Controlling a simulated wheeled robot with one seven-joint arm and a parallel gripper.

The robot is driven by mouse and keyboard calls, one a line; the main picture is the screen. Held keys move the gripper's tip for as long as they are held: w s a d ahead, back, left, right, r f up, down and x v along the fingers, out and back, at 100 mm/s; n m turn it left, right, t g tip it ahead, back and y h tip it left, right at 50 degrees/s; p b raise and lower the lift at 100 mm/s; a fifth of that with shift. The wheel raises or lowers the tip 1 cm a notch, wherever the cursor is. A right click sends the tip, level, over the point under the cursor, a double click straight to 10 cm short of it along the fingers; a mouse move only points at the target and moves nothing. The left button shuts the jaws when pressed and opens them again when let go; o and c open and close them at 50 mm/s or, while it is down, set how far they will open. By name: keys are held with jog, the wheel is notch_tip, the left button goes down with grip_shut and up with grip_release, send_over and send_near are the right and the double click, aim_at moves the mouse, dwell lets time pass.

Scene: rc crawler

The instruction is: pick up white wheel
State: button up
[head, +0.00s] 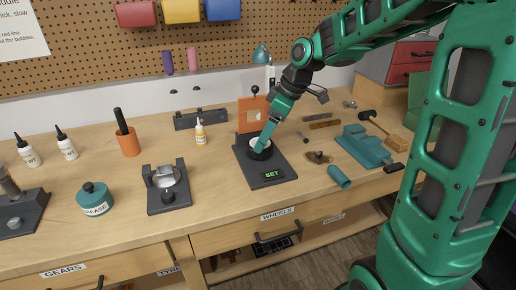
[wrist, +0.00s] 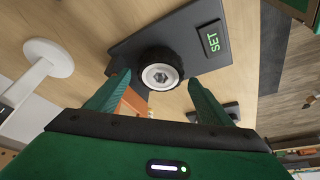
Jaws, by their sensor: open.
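The white wheel (wrist: 161,76) has a white hub and a black tyre. It sits on a dark fixture plate (head: 264,176) marked SET, and in the head view the wheel (head: 260,149) shows just under my gripper (head: 266,138). In the wrist view my gripper (wrist: 160,96) is open, with one green finger on each side of the wheel. The fingertips look apart from the tyre, though their height above it is hard to tell. Part of the wheel is hidden by my fingers in the head view.
An orange upright panel (head: 252,115) stands behind the wheel. A dark clamp fixture (head: 167,187) is to the left and a teal vise (head: 365,146) to the right. A teal cylinder (head: 339,177) lies near the front edge.

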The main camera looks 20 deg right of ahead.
jog(key=shift+x, duration=1.85)
jog(key=shift+s+d, duration=0.1)
jog(key=c, duration=0.8)
